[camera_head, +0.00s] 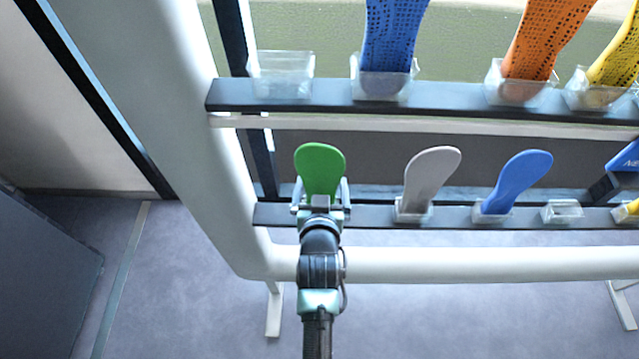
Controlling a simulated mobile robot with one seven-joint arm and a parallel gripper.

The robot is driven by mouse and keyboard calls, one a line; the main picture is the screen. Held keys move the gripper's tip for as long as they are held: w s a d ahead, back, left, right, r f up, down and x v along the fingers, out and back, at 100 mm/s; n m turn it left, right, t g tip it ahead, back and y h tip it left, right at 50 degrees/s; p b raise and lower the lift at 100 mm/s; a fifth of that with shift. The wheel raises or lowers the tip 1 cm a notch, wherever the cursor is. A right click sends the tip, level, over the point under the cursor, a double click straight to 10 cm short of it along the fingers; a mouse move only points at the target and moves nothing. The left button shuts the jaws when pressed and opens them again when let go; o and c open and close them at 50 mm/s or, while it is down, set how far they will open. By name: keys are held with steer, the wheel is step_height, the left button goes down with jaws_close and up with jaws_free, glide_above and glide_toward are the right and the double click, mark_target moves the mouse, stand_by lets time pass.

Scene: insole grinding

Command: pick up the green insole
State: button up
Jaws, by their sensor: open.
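The green insole (320,168) stands upright at the left end of the lower rack bar. Its lower part and any holder under it are hidden behind my gripper. My gripper (321,190) is directly in front of the green insole. Its two fingers are open, one on the left side and one on the right side of the insole. I cannot tell whether either finger touches it.
A grey insole (430,180) and a blue insole (516,182) stand in clear holders to the right on the lower bar (375,216). An empty clear holder (562,211) follows. Perforated blue, orange and yellow insoles stand on the upper bar (440,113). A white tube frame (450,265) runs below.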

mark_target(322, 166)
steer(key=c, duration=1.1)
steer(key=shift+r, duration=0.15)
steer(key=shift+r, duration=0.65)
step_height(322, 166, up, 6)
steer(key=shift+r+p, duration=0.1)
steer(key=shift+p, duration=0.3)
steer(key=shift+s+f+b, duration=0.2)
steer(key=shift+s+b, duration=0.2)
steer(key=shift+s, duration=4.15)
steer(key=shift+s+f+b, duration=0.15)
steer(key=shift+s+b, duration=0.2)
steer(key=shift+s, duration=4.15)
